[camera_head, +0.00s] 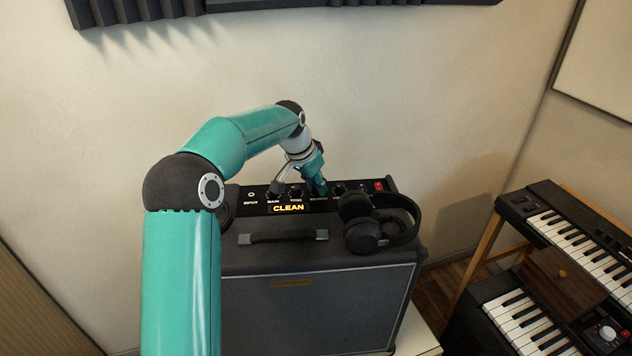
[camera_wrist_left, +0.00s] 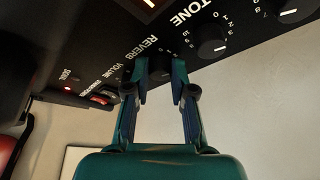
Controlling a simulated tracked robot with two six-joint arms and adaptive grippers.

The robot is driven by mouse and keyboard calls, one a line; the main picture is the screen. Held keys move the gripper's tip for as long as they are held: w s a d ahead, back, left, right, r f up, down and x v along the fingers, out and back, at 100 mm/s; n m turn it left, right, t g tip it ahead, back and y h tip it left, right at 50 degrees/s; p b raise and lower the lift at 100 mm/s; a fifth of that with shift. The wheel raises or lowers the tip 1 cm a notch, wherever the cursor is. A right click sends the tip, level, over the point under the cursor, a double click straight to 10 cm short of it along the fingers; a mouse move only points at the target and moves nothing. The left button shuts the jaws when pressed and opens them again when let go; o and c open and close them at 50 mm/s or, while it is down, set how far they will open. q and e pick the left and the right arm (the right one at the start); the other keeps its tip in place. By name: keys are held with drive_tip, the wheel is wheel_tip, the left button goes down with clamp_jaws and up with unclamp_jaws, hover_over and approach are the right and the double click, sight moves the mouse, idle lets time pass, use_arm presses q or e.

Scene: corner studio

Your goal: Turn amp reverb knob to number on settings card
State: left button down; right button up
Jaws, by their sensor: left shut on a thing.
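The black guitar amp (camera_head: 318,300) stands against the wall, with its control panel (camera_head: 237,210) along the top. My left gripper (camera_head: 319,188) reaches down to the panel from behind. In the left wrist view my left gripper (camera_wrist_left: 160,72) has its two fingers around the dark reverb knob (camera_wrist_left: 160,69), beside the REVERB lettering. The knob is mostly hidden by the fingers, and I cannot read its pointer. The tone knob (camera_wrist_left: 211,42) is to its right with a number scale. A small black sign (camera_head: 288,208) reads CLEAN in orange; no number is readable on it. My right gripper is not in view.
Black headphones (camera_head: 372,222) lie on the amp's right top, close to the gripper. A carry handle (camera_head: 283,237) is at the front. A red switch (camera_head: 379,185) sits at the panel's right end. Keyboards (camera_head: 570,235) stand to the right.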

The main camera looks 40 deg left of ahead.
use_arm(q)
drive_tip(key=m+p, duration=0.1)
drive_tip(key=m+h, duration=0.1)
drive_tip(key=m+p, duration=0.1)
drive_tip(key=m, duration=0.1)
drive_tip(key=shift+w+a+r+h+p, duration=0.1)
drive_tip(key=shift+a+r+h+p, duration=0.15)
drive_tip(key=shift+h+p, duration=0.1)
drive_tip(key=m+h+p, duration=0.1)
drive_tip(key=m+p, duration=0.1)
drive_tip(key=m, duration=0.1)
drive_tip(key=shift+w+a+m+g, duration=0.1)
drive_tip(key=shift+m+g, duration=0.2)
drive_tip(key=shift+m, duration=0.1)
drive_tip(key=m+h+p, duration=0.1)
drive_tip(key=m, duration=0.1)
drive_tip(key=shift+w+f+m+g, duration=0.1)
drive_tip(key=shift+f+m+g, duration=0.05)
drive_tip(key=shift+m+g, duration=0.2)
drive_tip(key=shift+m+g+h, duration=0.25)
drive_tip(key=shift+m+g, duration=0.1)
drive_tip(key=shift+m, duration=0.8)
drive_tip(key=shift+a, duration=0.1)
drive_tip(key=c, duration=1.1)
unclamp_jaws()
drive_tip(key=shift+o, duration=0.6)
drive_tip(key=shift+f, duration=0.1)
